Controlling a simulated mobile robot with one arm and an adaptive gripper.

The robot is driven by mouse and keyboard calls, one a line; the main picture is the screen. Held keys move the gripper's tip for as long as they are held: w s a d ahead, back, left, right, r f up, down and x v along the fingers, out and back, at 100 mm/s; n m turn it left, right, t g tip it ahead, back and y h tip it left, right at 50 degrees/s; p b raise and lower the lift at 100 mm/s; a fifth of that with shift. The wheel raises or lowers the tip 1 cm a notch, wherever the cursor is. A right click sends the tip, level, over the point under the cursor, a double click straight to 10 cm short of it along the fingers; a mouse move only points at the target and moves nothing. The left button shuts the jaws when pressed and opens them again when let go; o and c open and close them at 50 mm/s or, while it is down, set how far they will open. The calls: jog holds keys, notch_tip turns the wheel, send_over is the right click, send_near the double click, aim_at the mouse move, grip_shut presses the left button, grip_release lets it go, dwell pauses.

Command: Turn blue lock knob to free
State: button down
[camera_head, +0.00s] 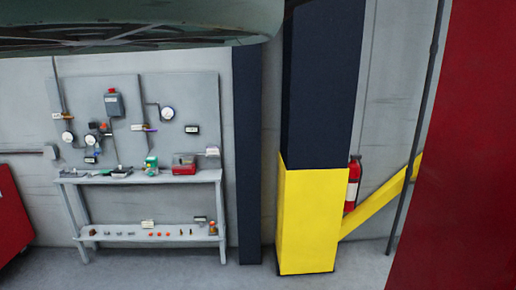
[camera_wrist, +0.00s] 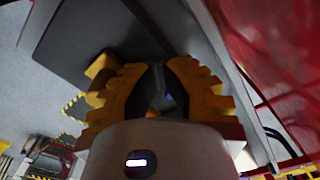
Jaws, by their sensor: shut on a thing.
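My gripper (camera_wrist: 160,82) shows in the wrist view, with yellow-orange stepped fingers and dark inner pads. Its fingers are closed in around a small dark piece with a blue patch, which looks like the blue lock knob (camera_wrist: 169,97). Most of the knob is hidden between the fingers, so its turn position cannot be read. My gripper and the knob cannot be made out in the head view.
A grey workbench (camera_head: 140,179) with gauges and small devices stands at the left. A yellow and dark blue column (camera_head: 308,220) stands in the middle. A fire extinguisher (camera_head: 352,186) hangs behind it. A large red surface (camera_head: 465,160) closes off the right. Grey floor shows between.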

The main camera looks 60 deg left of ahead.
jog(key=shift+w+a+r+p, duration=0.1)
jog(key=shift+w+r+p, duration=0.05)
jog(key=shift+r+p, duration=1.3)
jog(key=shift+w+a+r+p, duration=0.1)
jog(key=shift+r+p, duration=1.05)
jog(key=shift+r, duration=0.5)
jog(key=c, duration=1.7)
grip_release()
jog(key=shift+f, duration=0.1)
jog(key=shift+s+d, duration=0.1)
jog(key=shift+d, duration=0.25)
grip_shut()
jog(key=d+r+m+b, duration=0.1)
jog(key=d+m+b, duration=0.2)
jog(key=d+m, duration=0.25)
jog(key=shift+m, duration=0.25)
jog(key=f+b, duration=0.1)
jog(key=a+f+b, duration=0.1)
jog(key=f+b, duration=0.2)
jog(key=b, duration=0.1)
jog(key=shift+w+a+f, duration=0.3)
jog(key=shift+f, duration=0.1)
jog(key=shift+w+f+b, duration=0.1)
jog(key=shift+f+b, duration=0.25)
jog(key=shift+f, duration=0.8)
jog(key=shift+s+a+r+p, duration=0.1)
jog(key=shift+s+a+p, duration=0.25)
jog(key=shift+p, duration=0.95)
